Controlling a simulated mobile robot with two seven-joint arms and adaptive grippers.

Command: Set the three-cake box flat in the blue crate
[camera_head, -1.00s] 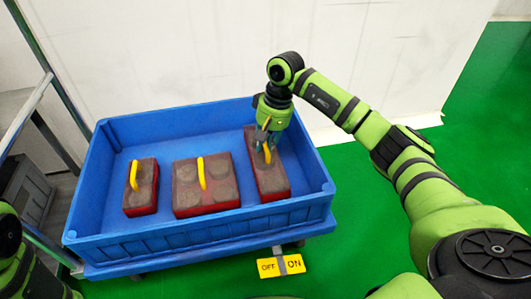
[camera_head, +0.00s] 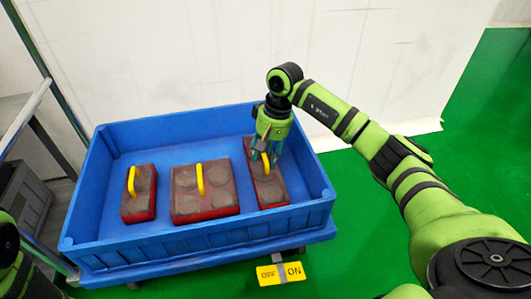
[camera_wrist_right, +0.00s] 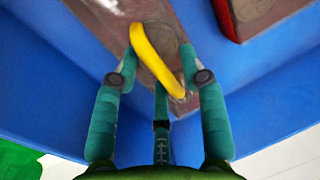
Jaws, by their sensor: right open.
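The three-cake box (camera_head: 271,193) is long, with a brown top, red sides and a yellow handle (camera_head: 265,162). It lies in the blue crate (camera_head: 200,250), at the right end, and looks flat on the floor. My right gripper (camera_head: 269,157) is over its far half, hiding part of it. In the right wrist view, the open gripper fingers (camera_wrist_right: 160,85) are on either side of the yellow handle (camera_wrist_right: 155,58), with the box (camera_wrist_right: 168,40) beneath. I cannot tell whether they touch the handle. My left gripper is out of view.
A four-cake box (camera_head: 205,205) stands mid-crate and a smaller box (camera_head: 140,207) at left, both with yellow handles. Crate walls surround them. A yellow ON/OFF sign (camera_head: 280,273) is in front of the crate. A white wall (camera_head: 220,60) stands behind.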

